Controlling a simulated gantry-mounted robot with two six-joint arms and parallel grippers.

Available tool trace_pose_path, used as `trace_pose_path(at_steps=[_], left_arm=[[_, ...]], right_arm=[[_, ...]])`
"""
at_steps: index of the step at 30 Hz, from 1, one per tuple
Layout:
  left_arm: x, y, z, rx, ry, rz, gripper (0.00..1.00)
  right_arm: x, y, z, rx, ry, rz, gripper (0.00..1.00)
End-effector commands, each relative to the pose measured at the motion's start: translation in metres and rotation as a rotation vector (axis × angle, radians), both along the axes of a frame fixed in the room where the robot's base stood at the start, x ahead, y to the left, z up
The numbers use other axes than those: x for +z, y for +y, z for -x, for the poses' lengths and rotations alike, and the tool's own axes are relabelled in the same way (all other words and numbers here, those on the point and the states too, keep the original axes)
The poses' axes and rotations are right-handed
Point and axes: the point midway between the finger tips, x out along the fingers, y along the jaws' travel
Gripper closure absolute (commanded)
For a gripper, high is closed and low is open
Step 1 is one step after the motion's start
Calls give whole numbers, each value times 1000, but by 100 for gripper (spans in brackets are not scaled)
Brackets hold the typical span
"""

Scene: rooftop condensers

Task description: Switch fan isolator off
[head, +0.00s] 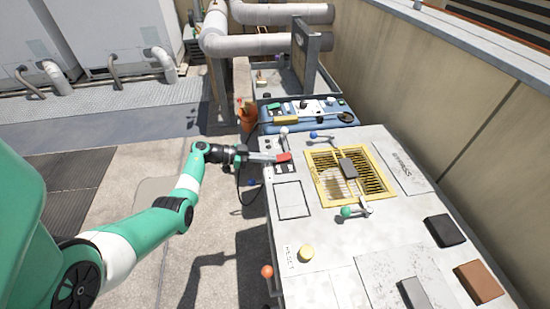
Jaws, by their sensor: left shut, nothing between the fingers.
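My left arm reaches in from the left. The handle's exact position is too small to read. My right gripper is not in view.
A blue tray (345,122) with tools lies behind. Pipes stand beyond.

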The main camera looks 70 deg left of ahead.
Motion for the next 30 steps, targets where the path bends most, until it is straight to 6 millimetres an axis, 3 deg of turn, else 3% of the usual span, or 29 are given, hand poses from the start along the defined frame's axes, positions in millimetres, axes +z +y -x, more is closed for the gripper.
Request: trace_pose_path(at_steps=[5,10,15,21,30], left_arm=[[20,-3,-2,-7,0,2,100],[52,-8,-4,-19,1,3,100],[44,1,40,-13,1,6,100],[44,9,78,-15,1,3,100],[43,11,95,-19,0,2,100]], right_arm=[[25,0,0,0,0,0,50],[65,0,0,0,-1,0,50],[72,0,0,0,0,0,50],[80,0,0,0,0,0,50],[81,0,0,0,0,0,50]])
